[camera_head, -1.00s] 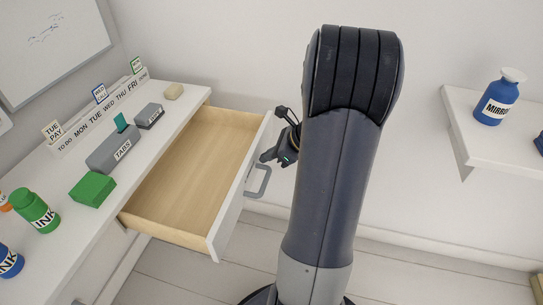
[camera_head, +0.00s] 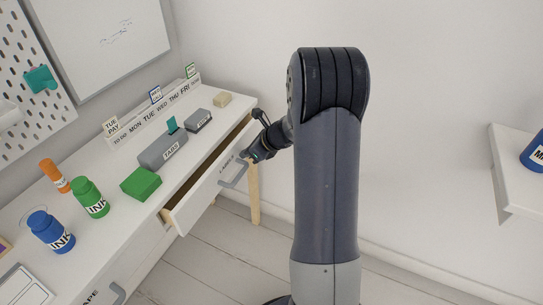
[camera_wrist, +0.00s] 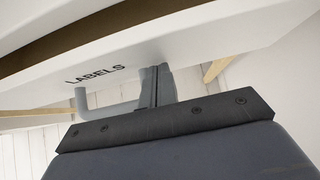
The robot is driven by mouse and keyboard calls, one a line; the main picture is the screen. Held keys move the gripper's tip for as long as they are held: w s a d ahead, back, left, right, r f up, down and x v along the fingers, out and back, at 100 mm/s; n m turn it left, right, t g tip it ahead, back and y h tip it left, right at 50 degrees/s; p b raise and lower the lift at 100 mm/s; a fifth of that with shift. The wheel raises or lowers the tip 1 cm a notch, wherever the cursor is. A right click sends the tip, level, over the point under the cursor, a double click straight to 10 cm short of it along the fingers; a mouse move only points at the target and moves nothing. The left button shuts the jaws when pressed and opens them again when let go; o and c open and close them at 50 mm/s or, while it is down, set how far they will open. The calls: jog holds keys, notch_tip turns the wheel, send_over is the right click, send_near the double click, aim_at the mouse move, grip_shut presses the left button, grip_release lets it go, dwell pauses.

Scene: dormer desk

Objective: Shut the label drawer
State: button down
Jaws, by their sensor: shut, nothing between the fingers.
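The label drawer (camera_head: 203,196) is slightly open, with a narrow gap between its white front and the desk. Its front, lettered LABELS, also shows in the wrist view (camera_wrist: 185,55). A grey bar handle (camera_head: 233,174) is on the front. My gripper (camera_head: 247,155) is shut and empty at the drawer front, beside the far end of the handle. In the wrist view its fingers (camera_wrist: 157,84) reach up to the drawer front by the handle (camera_wrist: 84,102); I cannot tell whether they touch it.
On the desk (camera_head: 118,210) stand a green box (camera_head: 141,183), a TABS box (camera_head: 163,151), a green ink bottle (camera_head: 91,198) and a blue ink bottle (camera_head: 51,231). A wall shelf (camera_head: 507,165) is at the right. The floor between is clear.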

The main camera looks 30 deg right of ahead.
aim_at(232, 146)
jog(key=w+a, duration=0.1)
jog(key=w, duration=0.1)
jog(key=w+a+p, duration=0.1)
jog(key=w+a, duration=0.1)
jog(key=shift+w+a, duration=0.1)
jog(key=shift+w+a+r, duration=0.1)
jog(key=shift+w+r, duration=0.05)
jog(key=shift+r, duration=0.1)
